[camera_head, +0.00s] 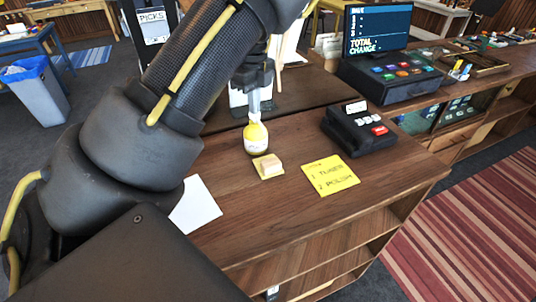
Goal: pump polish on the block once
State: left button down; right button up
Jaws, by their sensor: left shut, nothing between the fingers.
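The polish bottle (256,139), with a yellow body and pale label, stands on the wooden counter (235,235). My left gripper (254,88) is shut and points down directly above the bottle, at its top. The bottle's pump head is hidden by the gripper, and I cannot tell whether they touch. The small pale block (269,164) lies on a yellow cloth or pad just in front of the bottle. My right gripper is not in view.
A yellow note (330,175) reading "1 TUNER 2 POLISH" lies right of the block. A dark device with a red button (379,130) stands behind it. White paper (195,205) lies at left, partly behind my arm. A cash register (388,75) stands farther back.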

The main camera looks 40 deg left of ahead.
pick_arm(q)
jog(key=shift+r+p, duration=1.35)
jog(key=shift+r, duration=0.05)
notch_tip(320, 180, up, 6)
jog(key=p, duration=0.6)
jog(key=shift+s+a, duration=0.1)
